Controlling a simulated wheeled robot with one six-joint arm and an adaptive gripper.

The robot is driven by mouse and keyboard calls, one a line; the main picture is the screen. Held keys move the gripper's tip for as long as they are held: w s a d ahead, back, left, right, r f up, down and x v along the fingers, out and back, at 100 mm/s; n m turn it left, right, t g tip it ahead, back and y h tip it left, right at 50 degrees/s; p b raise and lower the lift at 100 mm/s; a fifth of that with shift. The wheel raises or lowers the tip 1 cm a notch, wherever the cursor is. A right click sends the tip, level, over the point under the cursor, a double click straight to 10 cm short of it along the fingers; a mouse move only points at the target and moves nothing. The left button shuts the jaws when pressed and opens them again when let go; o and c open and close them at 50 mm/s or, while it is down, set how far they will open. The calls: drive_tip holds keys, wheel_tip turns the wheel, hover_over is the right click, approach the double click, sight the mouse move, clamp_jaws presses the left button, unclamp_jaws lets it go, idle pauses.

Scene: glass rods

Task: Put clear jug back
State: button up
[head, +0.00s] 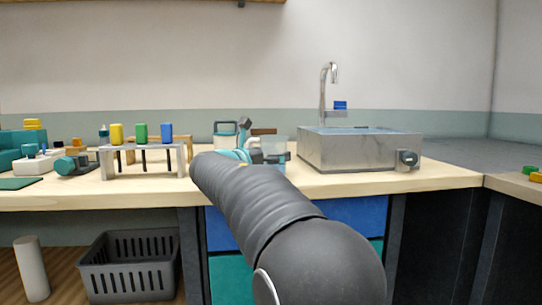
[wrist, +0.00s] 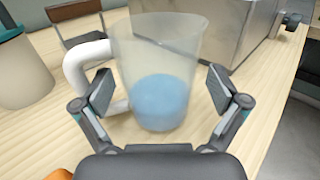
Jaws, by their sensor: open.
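The clear jug (wrist: 165,55) stands upright on the wooden bench in the wrist view, with blue liquid in its lower part and a white handle (wrist: 78,66) on its left side. My gripper (wrist: 165,97) is open, with one finger on each side of the jug. The left finger is close to the handle's lower part; I cannot tell whether either finger touches. In the head view the jug (head: 273,148) shows just beyond my arm, which hides much of my gripper and part of the jug.
A metal basin (head: 345,152) with a tap stands right of the jug. A lidded container (wrist: 20,70) stands to its left, with a small brown rack (wrist: 78,22) behind. A rack with coloured-top rods (head: 145,158) is further left. Bare bench (wrist: 60,140) lies in front.

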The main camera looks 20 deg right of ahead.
drive_tip(key=v, duration=1.2)
drive_tip(key=shift+r, duration=0.15)
